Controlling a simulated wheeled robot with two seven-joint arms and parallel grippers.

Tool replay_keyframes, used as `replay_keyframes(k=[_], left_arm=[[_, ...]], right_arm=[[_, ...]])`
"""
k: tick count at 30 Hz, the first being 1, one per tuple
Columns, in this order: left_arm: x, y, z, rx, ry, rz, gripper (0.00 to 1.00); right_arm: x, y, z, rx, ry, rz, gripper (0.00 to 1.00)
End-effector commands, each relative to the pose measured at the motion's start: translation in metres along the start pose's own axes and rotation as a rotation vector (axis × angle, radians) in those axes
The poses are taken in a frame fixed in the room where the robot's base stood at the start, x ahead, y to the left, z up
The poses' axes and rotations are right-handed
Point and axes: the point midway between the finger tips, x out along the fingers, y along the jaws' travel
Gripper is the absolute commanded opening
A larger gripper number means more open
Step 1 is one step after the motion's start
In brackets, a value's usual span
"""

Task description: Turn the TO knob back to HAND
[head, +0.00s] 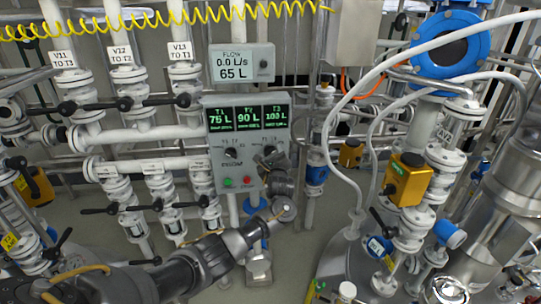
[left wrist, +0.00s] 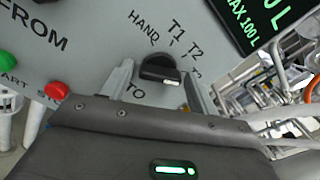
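The TO knob (left wrist: 160,68) is a black knob with a pale mark on its lower right edge, on the grey control panel (head: 222,118). In the left wrist view HAND is printed to its upper left, T1 and T2 to its upper right, and TO below it. My left gripper (left wrist: 158,88) is open, with one finger on each side of the knob and gaps showing; I cannot tell whether either touches. My right gripper is out of view.
The FROM knob (head: 231,153), a green button (head: 227,183) and a red button (left wrist: 56,90) are close by on the panel. A tank display (head: 247,118) sits above. White valve pipes (head: 120,75) stand left; a hose and an orange-yellow valve actuator (head: 408,180) stand right.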

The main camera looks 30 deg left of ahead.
Motion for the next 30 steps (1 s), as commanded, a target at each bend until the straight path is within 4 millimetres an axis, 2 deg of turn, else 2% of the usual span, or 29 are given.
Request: replay_keyframes(k=[1,8,20,30], left_arm=[[0.0,0.0,0.0,0.0,0.0,0.0,0.53],[0.0,0.0,0.0,0.0,0.0,0.001,0.23],[0.0,0.0,0.001,-0.083,0.0,0.002,0.23],[0.0,0.0,0.001,-0.359,0.001,0.003,0.23]], right_arm=[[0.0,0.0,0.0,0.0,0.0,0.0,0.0],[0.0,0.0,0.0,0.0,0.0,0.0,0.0],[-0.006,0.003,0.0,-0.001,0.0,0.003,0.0],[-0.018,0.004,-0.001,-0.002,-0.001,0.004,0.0]])
